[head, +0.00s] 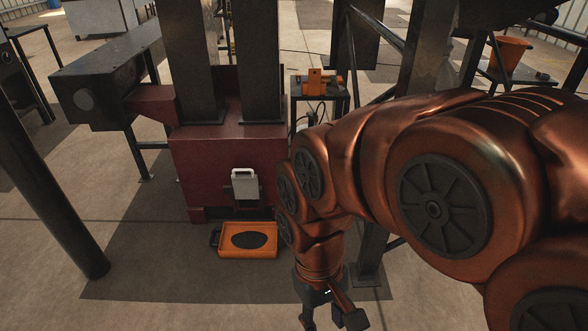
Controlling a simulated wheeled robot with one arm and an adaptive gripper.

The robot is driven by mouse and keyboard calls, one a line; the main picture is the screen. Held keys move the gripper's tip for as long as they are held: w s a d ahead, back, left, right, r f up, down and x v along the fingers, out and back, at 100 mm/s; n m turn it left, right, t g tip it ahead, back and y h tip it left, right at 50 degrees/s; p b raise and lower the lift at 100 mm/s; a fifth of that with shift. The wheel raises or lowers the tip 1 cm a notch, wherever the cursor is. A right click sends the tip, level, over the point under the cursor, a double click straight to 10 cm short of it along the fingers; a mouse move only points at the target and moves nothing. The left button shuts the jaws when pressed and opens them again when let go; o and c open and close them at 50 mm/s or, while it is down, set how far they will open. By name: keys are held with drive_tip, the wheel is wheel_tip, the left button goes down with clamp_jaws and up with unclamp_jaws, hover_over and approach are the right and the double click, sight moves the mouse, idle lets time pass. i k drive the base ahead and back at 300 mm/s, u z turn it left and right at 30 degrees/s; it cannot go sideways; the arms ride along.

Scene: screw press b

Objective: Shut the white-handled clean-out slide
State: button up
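The clean-out slide (245,187) is a pale grey plate with a white handle (243,171) at its top. It sits on the front of the dark red press housing (200,160), above a dark patch near the housing's foot. I cannot tell from this view how far the slide is raised or lowered. My gripper (334,321) is at the bottom of the head view, low, to the right of the slide and apart from it. Its fingers are spread and nothing shows between them. The bottom edge of the picture cuts close to the fingertips.
An orange tray (228,252) with a dark patch in it lies on the floor below the slide. A black post (45,190) stands at left, and dark frame legs stand behind my arm. A small table (335,96) with an orange item is behind. Floor before the tray is clear.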

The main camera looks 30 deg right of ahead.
sight(245, 186)
drive_tip(key=z, duration=0.25)
drive_tip(key=k, duration=0.6)
drive_tip(key=u, duration=0.65)
drive_tip(key=i, duration=0.4)
drive_tip(key=u, duration=0.75)
drive_tip(key=i, duration=0.65)
drive_tip(key=z, duration=0.55)
drive_tip(key=i, duration=0.7)
drive_tip(key=z, duration=0.75)
